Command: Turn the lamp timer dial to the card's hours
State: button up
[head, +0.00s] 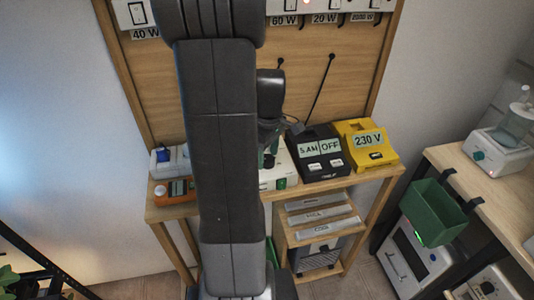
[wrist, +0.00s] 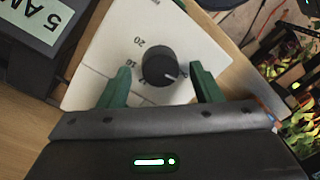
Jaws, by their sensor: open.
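The lamp timer is a white box with a black round dial (wrist: 159,66) in the wrist view. A white pointer mark on the dial faces right and slightly toward my gripper's body. My gripper (wrist: 160,72) is open, its green fingers on either side of the dial, with visible gaps. In the head view the white box (head: 281,174) shows partly behind my arm on the wooden bench. I cannot make out the hours card.
A black box (head: 319,151) labelled 5 AM and OFF stands right of the timer, then a yellow 230 V box (head: 366,144). An orange device (head: 176,191) is at the left. A green bin (head: 437,212) hangs on the right table. Plants show in the wrist view.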

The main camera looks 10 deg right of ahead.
jog(key=shift+f, duration=0.2)
jog(key=c, duration=1)
